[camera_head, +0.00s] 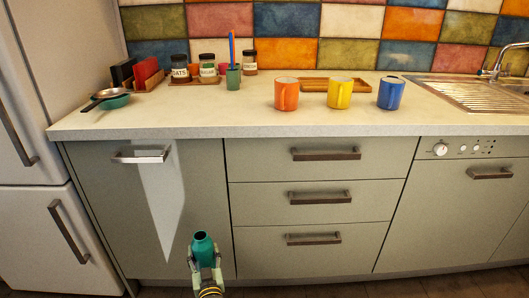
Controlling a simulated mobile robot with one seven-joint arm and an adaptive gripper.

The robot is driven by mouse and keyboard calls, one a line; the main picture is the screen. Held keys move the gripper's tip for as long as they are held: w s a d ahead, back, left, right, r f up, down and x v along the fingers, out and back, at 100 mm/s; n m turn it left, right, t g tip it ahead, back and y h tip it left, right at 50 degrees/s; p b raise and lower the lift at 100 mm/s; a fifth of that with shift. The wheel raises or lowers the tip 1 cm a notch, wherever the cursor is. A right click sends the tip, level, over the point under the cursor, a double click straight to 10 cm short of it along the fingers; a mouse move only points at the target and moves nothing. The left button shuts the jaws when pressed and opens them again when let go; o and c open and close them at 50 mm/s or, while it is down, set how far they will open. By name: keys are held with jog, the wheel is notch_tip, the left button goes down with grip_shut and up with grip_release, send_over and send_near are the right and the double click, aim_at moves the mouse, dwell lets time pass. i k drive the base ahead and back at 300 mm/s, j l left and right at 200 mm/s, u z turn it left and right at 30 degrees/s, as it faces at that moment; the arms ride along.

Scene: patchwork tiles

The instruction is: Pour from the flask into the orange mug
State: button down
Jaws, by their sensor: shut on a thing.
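The orange mug (287,94) stands upright on the counter, the leftmost of three mugs in a row. A teal flask (204,246) with a dark open mouth is upright at the bottom of the view. My gripper (204,262) is shut on the flask, with a finger on each side of it. The gripper and flask are low, in front of the cabinet doors, below the counter edge and left of the orange mug. What is inside the flask and the mug cannot be seen.
A yellow mug (340,93) and a blue mug (391,93) stand right of the orange one. A wooden tray (318,84) lies behind. Jars (207,68) and a green cup (233,78) with blue sticks stand further left. The counter (215,115) is clear along its front.

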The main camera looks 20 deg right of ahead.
aim_at(287, 88)
jog(key=j+z, duration=0.35)
jog(key=j, duration=0.4)
jog(key=j+z, duration=0.3)
jog(key=j, duration=0.45)
